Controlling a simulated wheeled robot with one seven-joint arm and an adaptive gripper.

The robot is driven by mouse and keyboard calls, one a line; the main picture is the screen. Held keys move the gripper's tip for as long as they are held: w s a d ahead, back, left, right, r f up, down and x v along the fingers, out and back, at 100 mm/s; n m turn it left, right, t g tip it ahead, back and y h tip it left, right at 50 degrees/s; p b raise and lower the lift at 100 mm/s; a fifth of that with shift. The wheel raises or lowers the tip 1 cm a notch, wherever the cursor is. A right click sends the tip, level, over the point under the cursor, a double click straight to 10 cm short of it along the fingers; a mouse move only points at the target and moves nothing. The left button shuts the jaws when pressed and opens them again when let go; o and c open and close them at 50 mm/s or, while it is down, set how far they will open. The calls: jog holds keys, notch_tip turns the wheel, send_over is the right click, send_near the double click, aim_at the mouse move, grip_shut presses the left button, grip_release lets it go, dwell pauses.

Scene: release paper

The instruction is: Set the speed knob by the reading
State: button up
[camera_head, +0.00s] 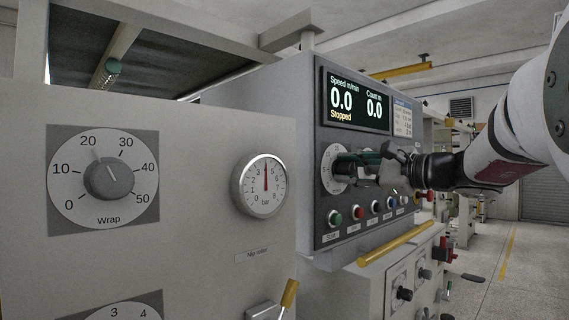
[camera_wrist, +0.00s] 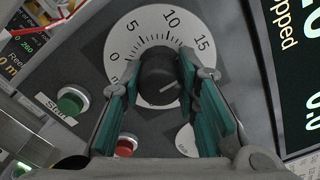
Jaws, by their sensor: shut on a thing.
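The speed knob (camera_wrist: 158,72) is black and sits on a white dial (camera_wrist: 128,45) marked 0, 5, 10 and 15. A short white line shows on its face; I cannot tell which number it points at. My gripper (camera_wrist: 160,84) has its teal-padded fingers on either side of the knob, shut on it. In the head view my gripper (camera_head: 352,166) reaches the panel from the right and hides the knob and part of the dial (camera_head: 331,180). The display (camera_head: 352,98) reads speed 0.0, count 0.0, "Stopped". A round bar gauge (camera_head: 259,199) has a red needle pointing nearly straight up, around 4.
A grey Wrap knob (camera_head: 108,179) on the near left panel points near 20. Below the speed dial are a green start button (camera_wrist: 72,101), a red button (camera_wrist: 126,145) and several more buttons. A yellow bar (camera_head: 397,242) runs below the panel. The aisle at right is open.

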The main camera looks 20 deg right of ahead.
jog(key=m+p, duration=0.2)
jog(key=m, duration=0.2)
jog(key=shift+s+m, duration=0.1)
jog(key=shift+m, duration=0.3)
jog(key=m+p, duration=0.3)
jog(key=m, duration=0.1)
jog(key=shift+f+m, duration=0.1)
jog(key=shift+m, duration=0.2)
jog(key=o, duration=1.2)
jog(key=v, duration=1.1)
jog(key=shift+s+d, duration=0.15)
jog(key=shift+s, duration=0.25)
